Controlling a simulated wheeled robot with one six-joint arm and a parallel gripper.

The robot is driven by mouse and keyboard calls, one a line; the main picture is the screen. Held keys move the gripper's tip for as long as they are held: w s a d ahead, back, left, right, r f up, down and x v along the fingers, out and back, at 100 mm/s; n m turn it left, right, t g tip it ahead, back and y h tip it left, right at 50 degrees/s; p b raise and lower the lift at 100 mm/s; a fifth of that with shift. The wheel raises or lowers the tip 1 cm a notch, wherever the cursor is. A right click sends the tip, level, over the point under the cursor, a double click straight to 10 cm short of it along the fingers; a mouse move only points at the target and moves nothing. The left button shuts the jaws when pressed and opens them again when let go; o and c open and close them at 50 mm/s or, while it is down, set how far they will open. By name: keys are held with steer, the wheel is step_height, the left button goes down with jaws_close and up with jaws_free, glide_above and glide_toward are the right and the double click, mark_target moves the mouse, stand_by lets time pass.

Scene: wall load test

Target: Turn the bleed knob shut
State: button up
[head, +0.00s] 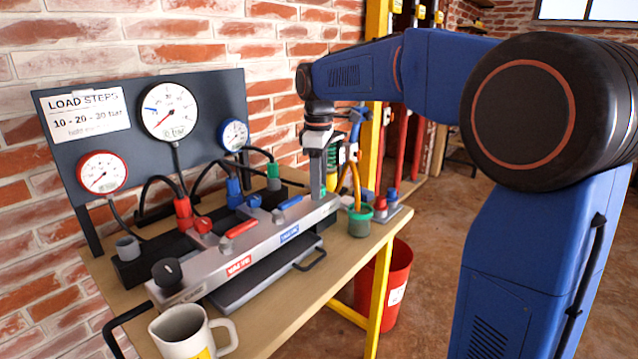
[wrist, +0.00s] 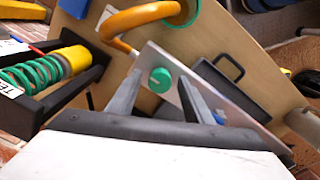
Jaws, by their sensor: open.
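A round green knob (wrist: 160,80) with a lighter mark across its face sits on the grey manifold plate (wrist: 178,86) in the wrist view. No label on it can be read, so I cannot confirm that it is the bleed knob. My gripper (wrist: 160,86) is open, with the green knob between its two fingers in the picture and no finger seen touching it. In the head view my gripper (head: 318,188) points down over the right end of the manifold (head: 255,243) and mostly hides the spot beneath. A black knob (head: 167,272) stands on the manifold's left end.
A panel (head: 215,95) with three gauges stands behind. Red lever (head: 242,228) and blue lever (head: 291,202) lie along the manifold. A white mug (head: 183,332) is at the front left. A green cup (head: 360,221) with an orange hook stands close right of my gripper.

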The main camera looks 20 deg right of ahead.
steer(key=c, duration=1.1)
steer(key=shift+o, duration=0.2)
steer(key=shift+m, duration=0.4)
steer(key=m, duration=0.3)
steer(key=shift+m, duration=0.3)
steer(key=m, duration=0.4)
steer(key=shift+m, duration=0.3)
steer(key=m, duration=0.4)
steer(key=shift+m, duration=0.3)
steer(key=shift+a+m, duration=0.1)
steer(key=shift+m, duration=2.1)
